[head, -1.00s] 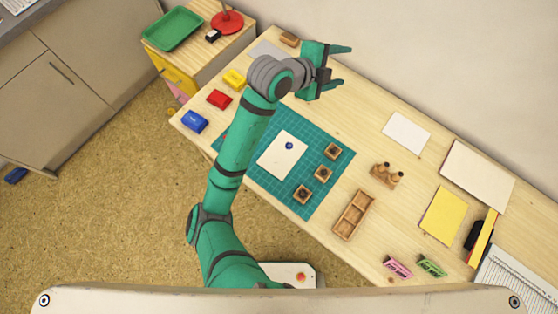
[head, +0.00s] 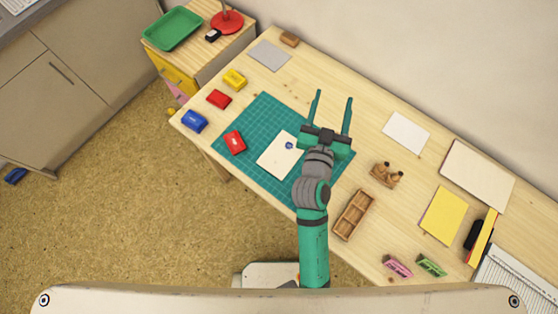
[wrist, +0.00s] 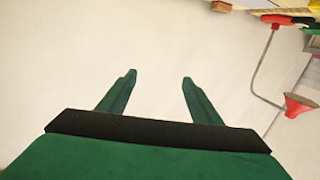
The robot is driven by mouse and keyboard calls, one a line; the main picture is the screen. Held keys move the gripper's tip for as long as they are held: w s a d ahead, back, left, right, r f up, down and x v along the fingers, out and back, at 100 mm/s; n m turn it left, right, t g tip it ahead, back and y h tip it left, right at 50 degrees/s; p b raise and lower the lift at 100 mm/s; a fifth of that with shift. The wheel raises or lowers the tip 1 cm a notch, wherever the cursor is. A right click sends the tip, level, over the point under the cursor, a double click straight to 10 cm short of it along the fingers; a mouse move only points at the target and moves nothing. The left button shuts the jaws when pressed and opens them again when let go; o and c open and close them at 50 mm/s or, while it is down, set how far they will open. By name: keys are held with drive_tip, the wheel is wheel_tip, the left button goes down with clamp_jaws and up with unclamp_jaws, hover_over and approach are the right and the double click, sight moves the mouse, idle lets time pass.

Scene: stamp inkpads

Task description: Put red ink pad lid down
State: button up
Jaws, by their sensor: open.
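Two red ink pad pieces show in the head view. One red piece (head: 235,142) lies on the left part of the green cutting mat (head: 262,107). The other red piece (head: 219,99) lies on the bare wood between the blue and yellow pads. I cannot tell from this view which is the lid and which is the base. My gripper (head: 333,95) is open and empty, apart from both red pieces and to their right. In the wrist view my gripper (wrist: 159,76) has only the pale wall between its fingers.
A blue pad (head: 194,121) and a yellow pad (head: 235,79) lie near the table's left end. A white card (head: 278,158) with a blue-topped item lies on the mat. A wooden tray (head: 353,215) and a wooden holder (head: 387,174) stand to the right. My arm hides the mat's right part.

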drive_tip(key=s+a+f+n+y, duration=0.1)
drive_tip(key=s+a+f, duration=0.2)
drive_tip(key=s, duration=0.4)
drive_tip(key=s+a+f+n+g+y, duration=0.1)
drive_tip(key=s+a+f+n+y, duration=0.1)
drive_tip(key=s, duration=0.6)
drive_tip(key=s+a+f+n+y, duration=0.1)
drive_tip(key=s+a+f, duration=0.3)
drive_tip(key=s, duration=0.4)
drive_tip(key=shift+s+a+f+n+g+y, duration=0.2)
drive_tip(key=shift+a+y, duration=0.1)
drive_tip(key=shift+a, duration=0.1)
drive_tip(key=shift+s+a+f+n+g+y, duration=0.1)
drive_tip(key=shift+a+f+g+y, duration=0.1)
drive_tip(key=shift+a+y, duration=0.15)
drive_tip(key=s+a+r+m, duration=0.1)
drive_tip(key=s+a, duration=0.2)
drive_tip(key=s, duration=0.4)
drive_tip(key=shift+a+r, duration=0.35)
drive_tip(key=shift+r, duration=0.05)
